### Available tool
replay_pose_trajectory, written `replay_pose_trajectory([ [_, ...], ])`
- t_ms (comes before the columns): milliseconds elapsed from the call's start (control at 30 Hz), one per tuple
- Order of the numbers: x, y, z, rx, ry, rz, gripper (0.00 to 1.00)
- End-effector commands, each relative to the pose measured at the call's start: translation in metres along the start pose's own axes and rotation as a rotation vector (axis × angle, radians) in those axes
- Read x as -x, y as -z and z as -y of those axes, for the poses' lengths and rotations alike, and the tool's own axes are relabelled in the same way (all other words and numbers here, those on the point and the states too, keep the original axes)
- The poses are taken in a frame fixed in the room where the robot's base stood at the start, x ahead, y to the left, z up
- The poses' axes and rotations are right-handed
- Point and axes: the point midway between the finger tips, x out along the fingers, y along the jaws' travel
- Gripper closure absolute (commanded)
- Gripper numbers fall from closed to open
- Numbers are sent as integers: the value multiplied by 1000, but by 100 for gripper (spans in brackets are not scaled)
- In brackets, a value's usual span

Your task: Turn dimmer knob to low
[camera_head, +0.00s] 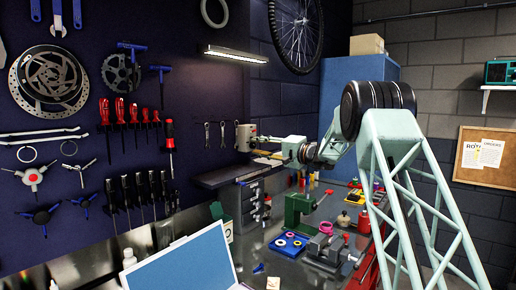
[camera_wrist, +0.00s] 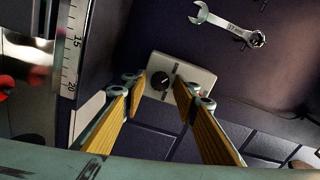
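The dimmer is a pale wall plate (camera_wrist: 198,76) with a small round black knob (camera_wrist: 161,81) in the wrist view. A light mark shows on the knob, but its exact setting is too small to read. My gripper (camera_wrist: 163,92) is open, with one yellow-padded finger on each side of the knob. I see no clear contact, and the depth gap is hard to judge. In the head view the plate (camera_head: 242,134) is on the dark wall and my gripper (camera_head: 266,145) reaches toward it from the right; the knob is not clear there.
Wrenches (camera_head: 222,135) hang left of the plate in the head view; one wrench (camera_wrist: 232,25) shows in the wrist view. A ruler (camera_wrist: 71,50) is at the left there. Below my gripper stand a small drawer unit (camera_head: 250,203) and a green vise-like tool (camera_head: 300,210).

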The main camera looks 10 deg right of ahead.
Motion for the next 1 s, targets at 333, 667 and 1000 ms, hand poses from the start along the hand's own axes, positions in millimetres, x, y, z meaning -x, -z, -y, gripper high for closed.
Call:
replay_pose_trajectory([
  [333, 0, 0, 0, 0, 0, 0, 69],
  [667, 16, 1, 0, -1, -1, -2, 69],
  [1000, 60, 1, 0, -1, -1, -2, 69],
])
